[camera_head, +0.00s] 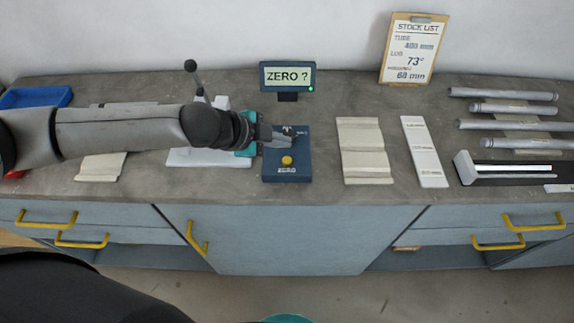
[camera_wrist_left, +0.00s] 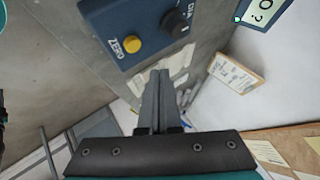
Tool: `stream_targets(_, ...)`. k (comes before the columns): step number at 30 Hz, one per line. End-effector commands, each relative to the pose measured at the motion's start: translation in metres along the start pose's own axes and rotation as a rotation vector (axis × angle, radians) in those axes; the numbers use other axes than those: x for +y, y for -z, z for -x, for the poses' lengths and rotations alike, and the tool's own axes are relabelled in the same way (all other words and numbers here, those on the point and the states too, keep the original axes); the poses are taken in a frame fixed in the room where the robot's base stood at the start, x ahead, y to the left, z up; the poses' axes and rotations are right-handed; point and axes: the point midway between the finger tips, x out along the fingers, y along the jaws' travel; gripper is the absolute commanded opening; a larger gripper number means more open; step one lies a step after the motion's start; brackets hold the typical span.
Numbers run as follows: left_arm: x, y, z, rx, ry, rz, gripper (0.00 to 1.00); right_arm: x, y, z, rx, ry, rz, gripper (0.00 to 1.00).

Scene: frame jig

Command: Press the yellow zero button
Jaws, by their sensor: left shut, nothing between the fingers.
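The yellow zero button (camera_head: 287,160) sits on a dark blue box (camera_head: 286,177) marked ZERO on the counter. In the left wrist view the yellow button (camera_wrist_left: 132,43) and a black knob on the box show clearly. My left gripper (camera_head: 300,133) is shut and empty, with its fingers over the back part of the box, behind the button in the head view. In the left wrist view the shut fingers (camera_wrist_left: 159,75) point toward the box, apart from the button in the picture. A small display (camera_head: 287,76) reads "ZERO ?". My right gripper is not in view.
A lever stand (camera_head: 190,66) is behind my left arm. Pale grooved blocks (camera_head: 365,150), a white strip (camera_head: 424,150) and several grey tubes (camera_head: 505,94) lie to the right. A stock list clipboard (camera_head: 413,48) leans at the back. A blue tray (camera_head: 35,97) is far left.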

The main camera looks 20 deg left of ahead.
Motion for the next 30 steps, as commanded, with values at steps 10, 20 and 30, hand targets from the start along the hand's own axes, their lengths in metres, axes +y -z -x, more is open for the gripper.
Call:
stream_targets(10,0.016,-0.017,-0.023,0.000,0.000,0.001,0.00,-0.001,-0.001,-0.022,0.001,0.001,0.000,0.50)
stream_targets(20,0.016,-0.016,-0.023,0.001,0.000,0.000,0.00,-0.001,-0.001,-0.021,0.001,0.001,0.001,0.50)
stream_targets(30,0.017,-0.017,-0.023,0.001,0.000,0.000,0.00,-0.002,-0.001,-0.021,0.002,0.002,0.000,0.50)
